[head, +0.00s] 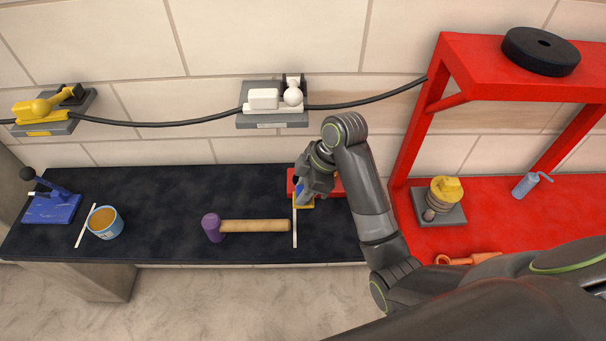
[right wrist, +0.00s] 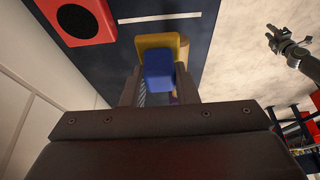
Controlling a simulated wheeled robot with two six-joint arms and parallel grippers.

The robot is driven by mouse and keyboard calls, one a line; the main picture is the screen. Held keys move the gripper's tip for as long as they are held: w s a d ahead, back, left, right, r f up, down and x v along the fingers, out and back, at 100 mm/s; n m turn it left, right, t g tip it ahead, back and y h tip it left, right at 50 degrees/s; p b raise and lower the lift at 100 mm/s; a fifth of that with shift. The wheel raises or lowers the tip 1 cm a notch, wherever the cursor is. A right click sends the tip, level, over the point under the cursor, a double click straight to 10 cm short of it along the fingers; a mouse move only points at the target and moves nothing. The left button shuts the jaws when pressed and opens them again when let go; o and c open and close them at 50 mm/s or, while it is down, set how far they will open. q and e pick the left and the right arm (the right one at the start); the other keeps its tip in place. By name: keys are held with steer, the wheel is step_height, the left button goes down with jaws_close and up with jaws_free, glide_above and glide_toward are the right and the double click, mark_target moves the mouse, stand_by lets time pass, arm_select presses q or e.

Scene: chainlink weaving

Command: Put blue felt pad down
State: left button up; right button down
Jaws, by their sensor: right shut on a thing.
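The blue felt pad (right wrist: 158,72) is between the two fingers of my right gripper (right wrist: 158,88), which is shut on it. In the head view a small part of the blue pad (head: 299,186) shows beside the right gripper (head: 302,192). A yellow block (right wrist: 160,42) is right by the pad's far end in the wrist view. I cannot tell whether they touch. In the head view the yellow piece (head: 304,204) lies low on the dark bench, by a white strip (head: 295,228). My left gripper (right wrist: 274,38) shows small in the right wrist view; its jaws are too small to judge.
On the dark bench (head: 150,185) are a purple-headed mallet (head: 211,228), an orange-topped blue tin (head: 105,223) and a blue clamp-like tool (head: 50,207). A red block with a black disc (right wrist: 75,18) is near the wall. A red frame (head: 412,150) stands to the right.

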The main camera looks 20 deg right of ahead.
steer(key=w+d+b, duration=0.1)
steer(key=w, duration=0.2)
steer(key=w+d+f+b, duration=0.1)
steer(key=w+b, duration=0.1)
steer(key=w, duration=0.2)
steer(key=w+d+f+b, duration=0.1)
steer(key=w, duration=0.3)
steer(key=shift+d, duration=0.2)
steer(key=shift+f, duration=0.6)
step_height(320, 180, down, 3)
steer(key=shift+s+r+p, duration=0.1)
steer(key=shift+r+p, duration=0.1)
steer(key=shift+p, duration=0.25)
steer(key=shift+w+f+p, duration=0.25)
steer(key=shift+f+p, duration=0.1)
steer(key=shift+f, duration=0.25)
steer(key=shift+f, duration=0.1)
